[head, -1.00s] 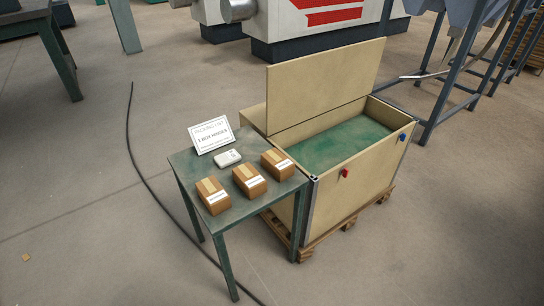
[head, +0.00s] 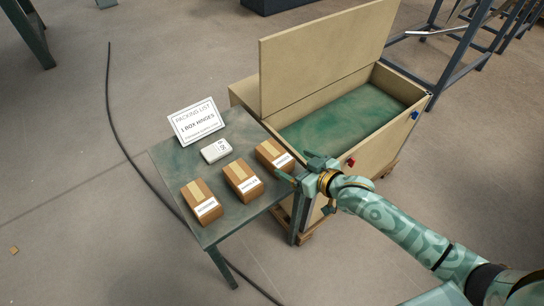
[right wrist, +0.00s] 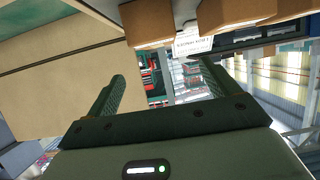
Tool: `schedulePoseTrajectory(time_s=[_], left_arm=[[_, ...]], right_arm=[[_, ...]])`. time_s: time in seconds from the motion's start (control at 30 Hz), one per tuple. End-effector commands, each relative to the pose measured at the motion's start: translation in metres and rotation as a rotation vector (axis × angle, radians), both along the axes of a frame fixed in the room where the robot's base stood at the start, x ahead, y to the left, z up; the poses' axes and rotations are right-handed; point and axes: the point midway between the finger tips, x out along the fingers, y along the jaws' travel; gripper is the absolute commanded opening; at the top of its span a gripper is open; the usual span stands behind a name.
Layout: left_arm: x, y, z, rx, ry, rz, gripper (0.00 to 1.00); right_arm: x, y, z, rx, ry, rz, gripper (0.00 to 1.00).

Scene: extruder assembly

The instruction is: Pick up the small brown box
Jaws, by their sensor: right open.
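Three small brown boxes with pale tape and white labels stand in a slanting row on a small green table (head: 178,160): a left box (head: 200,194), a middle box (head: 241,174) and a right box (head: 270,150). The label words are too small to read surely. My right gripper (head: 299,169) is open and empty beside the right box, at the table's right edge. Whether it touches the box I cannot tell. In the right wrist view its fingers (right wrist: 163,82) are spread, with brown boxes (right wrist: 240,11) at the top edge. My left gripper is not in view.
A packing list sign (head: 196,121), naming 1 box hinges, and a small white device (head: 216,150) stand behind the boxes. A large wooden crate (head: 375,147) with a raised lid and green inside stands close right of the table. A black cable (head: 117,140) lies on the floor.

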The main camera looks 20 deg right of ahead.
Motion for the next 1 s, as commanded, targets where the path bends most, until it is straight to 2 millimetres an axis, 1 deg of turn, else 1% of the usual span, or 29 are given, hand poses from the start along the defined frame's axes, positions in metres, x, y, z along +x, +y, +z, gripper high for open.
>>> schedulePoseTrajectory(time_s=[0.03, 0.1, 0.2, 0.37, 0.47, 0.57, 0.6, 0.67, 0.77, 0.97, 1.0], left_arm=[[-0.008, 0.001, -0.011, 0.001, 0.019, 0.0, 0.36], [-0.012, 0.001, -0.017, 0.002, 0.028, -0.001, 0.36], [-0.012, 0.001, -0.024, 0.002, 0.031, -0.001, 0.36], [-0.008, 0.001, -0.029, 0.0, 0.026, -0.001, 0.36], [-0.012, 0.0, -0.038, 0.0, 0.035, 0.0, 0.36], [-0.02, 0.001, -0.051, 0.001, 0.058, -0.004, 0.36], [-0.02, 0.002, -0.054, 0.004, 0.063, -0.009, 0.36], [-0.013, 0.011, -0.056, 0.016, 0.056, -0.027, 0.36], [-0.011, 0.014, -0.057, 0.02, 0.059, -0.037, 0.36], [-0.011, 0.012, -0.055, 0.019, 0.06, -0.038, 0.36], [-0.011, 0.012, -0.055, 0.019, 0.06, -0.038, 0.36]], right_arm=[[0.012, 0.004, -0.014, 0.0, 0.004, -0.001, 0.87], [0.025, 0.01, -0.019, -0.002, 0.004, 0.0, 0.87], [0.039, 0.016, -0.025, -0.002, 0.004, -0.001, 0.87], [0.05, 0.02, -0.026, -0.004, 0.002, -0.001, 0.87], [0.06, 0.023, -0.036, -0.002, 0.004, -0.001, 0.87], [0.073, 0.027, -0.05, -0.003, 0.006, -0.001, 0.87], [0.079, 0.029, -0.052, -0.004, 0.006, -0.001, 0.87], [0.086, 0.032, -0.053, -0.004, 0.004, 0.0, 0.87], [0.092, 0.035, -0.052, -0.004, 0.002, 0.0, 0.87], [0.092, 0.035, -0.049, -0.005, 0.0, 0.0, 0.87], [0.092, 0.035, -0.049, -0.005, 0.0, 0.0, 0.79]])
